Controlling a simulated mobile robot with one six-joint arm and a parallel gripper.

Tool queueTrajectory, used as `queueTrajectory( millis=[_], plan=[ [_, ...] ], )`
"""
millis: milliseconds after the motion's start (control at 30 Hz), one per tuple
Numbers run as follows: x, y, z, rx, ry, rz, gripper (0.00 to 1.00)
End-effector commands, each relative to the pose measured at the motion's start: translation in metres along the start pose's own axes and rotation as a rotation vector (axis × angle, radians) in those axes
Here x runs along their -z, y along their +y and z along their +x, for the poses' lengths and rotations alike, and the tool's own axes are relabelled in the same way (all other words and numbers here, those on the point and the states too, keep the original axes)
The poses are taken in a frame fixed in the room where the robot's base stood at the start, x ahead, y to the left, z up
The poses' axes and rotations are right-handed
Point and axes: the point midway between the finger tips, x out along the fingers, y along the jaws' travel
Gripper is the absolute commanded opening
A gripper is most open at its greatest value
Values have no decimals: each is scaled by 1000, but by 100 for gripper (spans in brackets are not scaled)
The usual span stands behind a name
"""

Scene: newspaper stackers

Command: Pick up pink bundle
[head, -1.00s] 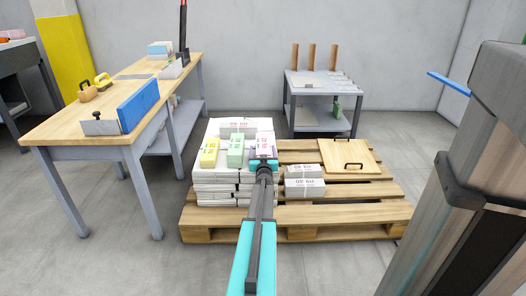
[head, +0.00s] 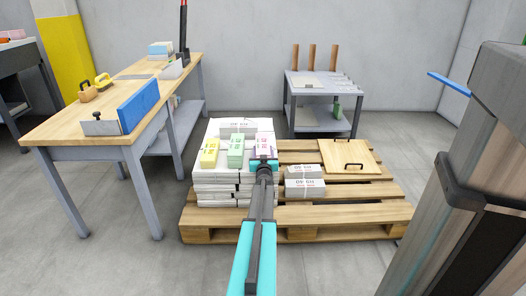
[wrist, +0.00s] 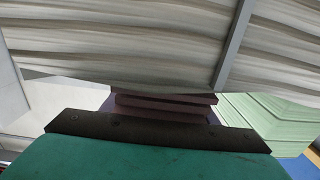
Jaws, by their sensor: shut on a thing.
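The pink bundle (head: 265,139) is at the right side of the top of the white newspaper stack, with a lilac patch showing at its near end. My gripper (head: 263,161) reaches it from the near side and is shut on it. In the wrist view, the dark jaw plate (wrist: 150,130) lies against a dark, purplish layered edge (wrist: 165,106). The jaws hide the bundle's near end. I cannot tell whether it is clear of the stack.
A green bundle (head: 236,150) stands close on the left, with a yellow bundle (head: 209,153) beyond it. Grey-white bundles (head: 305,188) lie on the pallet (head: 340,215) at right, near a wooden board with a handle (head: 345,160). A workbench (head: 60,125) is at left.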

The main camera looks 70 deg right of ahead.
Motion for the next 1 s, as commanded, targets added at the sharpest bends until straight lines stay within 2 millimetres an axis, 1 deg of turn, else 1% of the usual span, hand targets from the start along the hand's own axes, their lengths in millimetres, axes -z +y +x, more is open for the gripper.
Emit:
queueTrajectory(
  millis=[367, 567, 700, 833, 1000],
  plan=[
    [11, 0, 0, 0, 5, -1, 0],
    [27, 0, 0, 0, 5, -1, 0],
    [43, 1, 0, -1, 6, 0, 0],
    [41, 6, -16, -2, 4, -1, 0],
    [45, 15, -37, -2, 5, 0, 0]
  ],
)
